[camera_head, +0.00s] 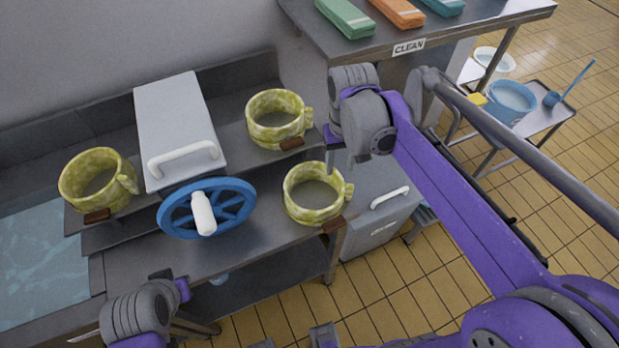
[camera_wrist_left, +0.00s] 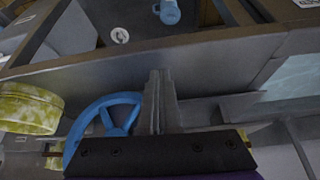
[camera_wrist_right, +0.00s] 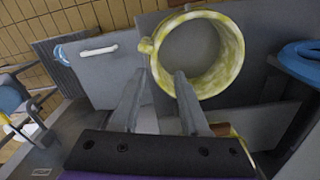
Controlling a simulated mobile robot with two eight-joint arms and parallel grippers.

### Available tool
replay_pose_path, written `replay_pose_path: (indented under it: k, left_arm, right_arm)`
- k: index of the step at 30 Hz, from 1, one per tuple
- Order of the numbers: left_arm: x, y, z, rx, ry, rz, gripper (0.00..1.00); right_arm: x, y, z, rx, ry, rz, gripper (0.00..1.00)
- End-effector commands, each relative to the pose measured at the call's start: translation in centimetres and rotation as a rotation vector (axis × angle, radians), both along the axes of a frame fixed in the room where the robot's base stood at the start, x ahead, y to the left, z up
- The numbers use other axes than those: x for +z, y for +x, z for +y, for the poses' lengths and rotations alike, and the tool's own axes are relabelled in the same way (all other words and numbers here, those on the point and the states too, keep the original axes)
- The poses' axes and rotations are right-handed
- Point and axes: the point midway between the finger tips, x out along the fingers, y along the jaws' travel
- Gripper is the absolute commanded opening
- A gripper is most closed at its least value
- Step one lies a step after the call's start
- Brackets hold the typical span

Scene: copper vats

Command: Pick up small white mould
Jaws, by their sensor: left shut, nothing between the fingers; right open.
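No clearly white mould can be made out. Several yellow-green mottled ring moulds with side handles stand on the metal stand: one front right (camera_head: 314,196), one back right (camera_head: 276,119) and one left (camera_head: 98,180). The front right one also shows in the right wrist view (camera_wrist_right: 238,50). My right gripper (camera_wrist_right: 158,82) is open and empty, with its fingertips close to that ring's rim; contact cannot be told. My left gripper (camera_wrist_left: 159,74) is shut and empty near the stand's front.
A blue handwheel (camera_head: 172,218) and a grey lidded box (camera_head: 177,115) stand between the rings. A water basin (camera_head: 40,260) is at left. A table marked CLEAN (camera_head: 460,25) holds coloured blocks. A small trolley (camera_head: 540,122) stands at right.

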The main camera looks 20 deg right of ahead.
Motion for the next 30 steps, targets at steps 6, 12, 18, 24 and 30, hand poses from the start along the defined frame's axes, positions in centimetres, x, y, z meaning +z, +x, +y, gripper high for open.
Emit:
replay_pose_path:
  k: [6, 12, 18, 24, 30]
  left_arm:
    - [-0.5, -0.2, 0.0, 0.000, 0.000, 0.003, 0.00]
    - [-0.7, -0.2, 0.0, 0.000, 0.000, 0.004, 0.00]
    - [-0.6, -0.2, 0.0, 0.000, 0.000, 0.004, 0.00]
    - [-0.9, -0.3, 0.0, 0.000, 0.000, 0.005, 0.00]
    - [-0.9, -0.3, 0.0, 0.000, 0.000, 0.005, 0.00]
  right_arm:
    - [-3.4, 0.0, -0.1, -0.002, 0.001, 0.008, 0.45]
    - [-5.3, 0.0, -0.1, -0.002, 0.001, 0.006, 0.45]
    - [-7.6, -0.3, -0.3, -0.003, 0.001, 0.005, 0.45]
    - [-10.2, -0.4, -0.3, -0.002, 0.001, 0.005, 0.45]
    - [-10.6, -0.4, -0.3, -0.002, 0.001, 0.005, 0.45]
